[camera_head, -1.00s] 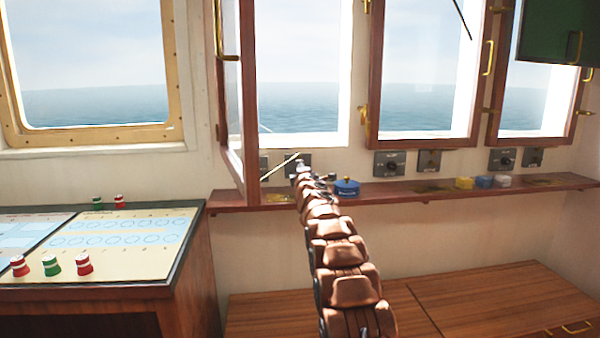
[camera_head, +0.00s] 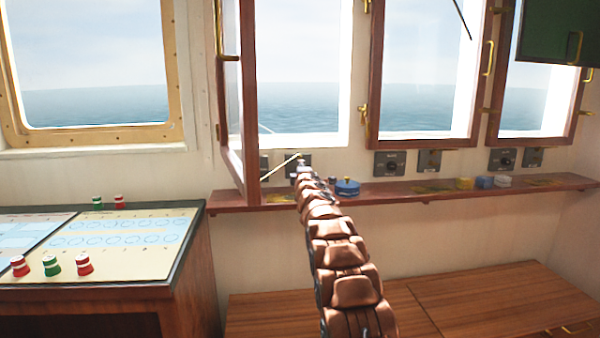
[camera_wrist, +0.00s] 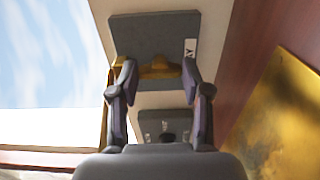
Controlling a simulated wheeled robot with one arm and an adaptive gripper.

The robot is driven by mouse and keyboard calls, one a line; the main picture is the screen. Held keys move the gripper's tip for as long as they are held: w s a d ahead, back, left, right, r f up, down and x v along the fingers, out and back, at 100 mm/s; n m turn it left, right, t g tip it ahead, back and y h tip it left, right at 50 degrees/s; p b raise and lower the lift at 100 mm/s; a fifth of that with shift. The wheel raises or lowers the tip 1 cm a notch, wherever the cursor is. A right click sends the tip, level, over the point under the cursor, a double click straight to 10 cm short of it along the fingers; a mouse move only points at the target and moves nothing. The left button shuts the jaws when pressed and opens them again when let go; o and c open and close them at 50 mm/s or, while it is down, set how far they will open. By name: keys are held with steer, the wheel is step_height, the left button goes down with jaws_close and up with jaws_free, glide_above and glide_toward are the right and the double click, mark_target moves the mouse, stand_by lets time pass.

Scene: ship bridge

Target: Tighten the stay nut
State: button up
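A brass stay rod (camera_head: 279,168) runs from the open window frame up to the wall near a grey plate, in the head view. In the wrist view a brass piece (camera_wrist: 160,68), apparently the stay nut, lies between my fingertips in front of a grey plate (camera_wrist: 153,33). My gripper (camera_wrist: 158,72) has its two dark fingers apart, one on each side of the brass piece. I cannot tell whether they touch it. In the head view my gripper (camera_head: 302,163) is small at the far end of my arm, close to the rod's upper end, and its fingers are not clear.
The open wooden window frame (camera_head: 246,100) stands just left of my gripper. A wooden shelf (camera_head: 400,190) runs below, with a blue round container (camera_head: 347,187) close to my arm. A console (camera_head: 110,245) stands at left. A large yellow surface (camera_wrist: 280,120) shows in the wrist view.

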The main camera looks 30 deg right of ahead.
steer(key=o, duration=0.4)
steer(key=shift+o, duration=0.2)
